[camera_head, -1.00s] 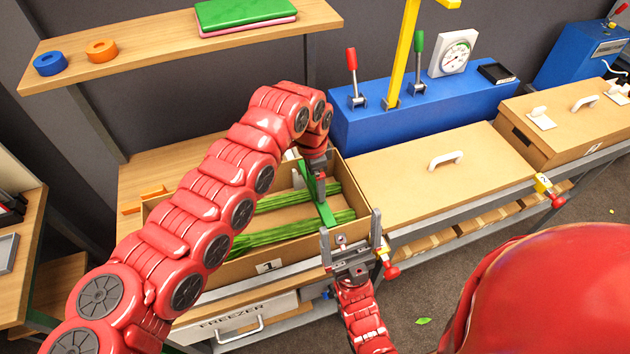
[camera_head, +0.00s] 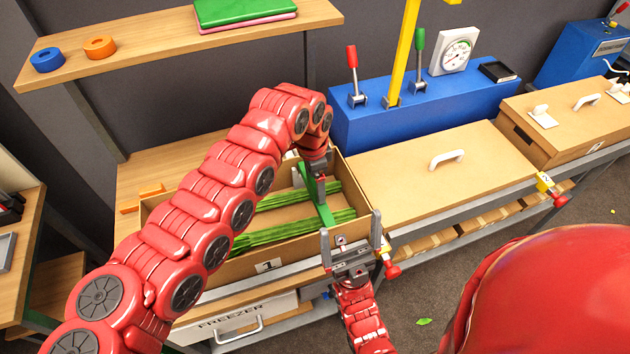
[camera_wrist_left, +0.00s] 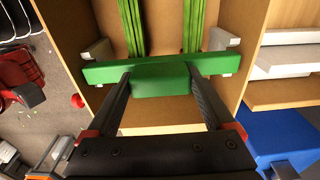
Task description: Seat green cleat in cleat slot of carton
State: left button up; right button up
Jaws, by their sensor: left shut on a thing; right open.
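The green cleat (camera_head: 325,207) lies across the carton (camera_head: 225,270) above the tulip stems. In the left wrist view the cleat (camera_wrist_left: 160,76) spans the carton between its two side walls. A pale bracket (camera_wrist_left: 97,50) is at its left end and another (camera_wrist_left: 222,42) near its right end. I cannot tell whether the ends are fully down in the slot. My left gripper (camera_head: 320,180) is shut on the cleat's thicker middle block. My right gripper (camera_head: 350,242) is open and empty at the carton's front right corner. Green tulip bunches (camera_head: 290,230) lie inside the carton.
A closed carton (camera_head: 430,185) with a white handle stands to the right. Behind it is a blue unit (camera_head: 425,110) with levers, a yellow post and a dial (camera_head: 457,50). A shelf (camera_head: 150,45) hangs at the upper left. A freezer drawer (camera_head: 235,325) is below.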

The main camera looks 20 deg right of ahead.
aim_at(314, 182)
pick_arm(q)
jog(key=shift+f+b, duration=0.95)
jog(key=shift+f, duration=0.65)
jog(key=o, duration=1.3)
notch_tip(314, 182, up, 7)
jog(key=b, duration=0.2)
jog(key=shift+a+r+b, duration=0.1)
jog(key=shift+a+b, duration=0.05)
jog(key=shift+b, duration=0.25)
notch_tip(314, 182, up, 10)
jog(key=b, duration=0.1)
jog(key=shift+a+r, duration=0.15)
jog(key=shift+a, duration=0.2)
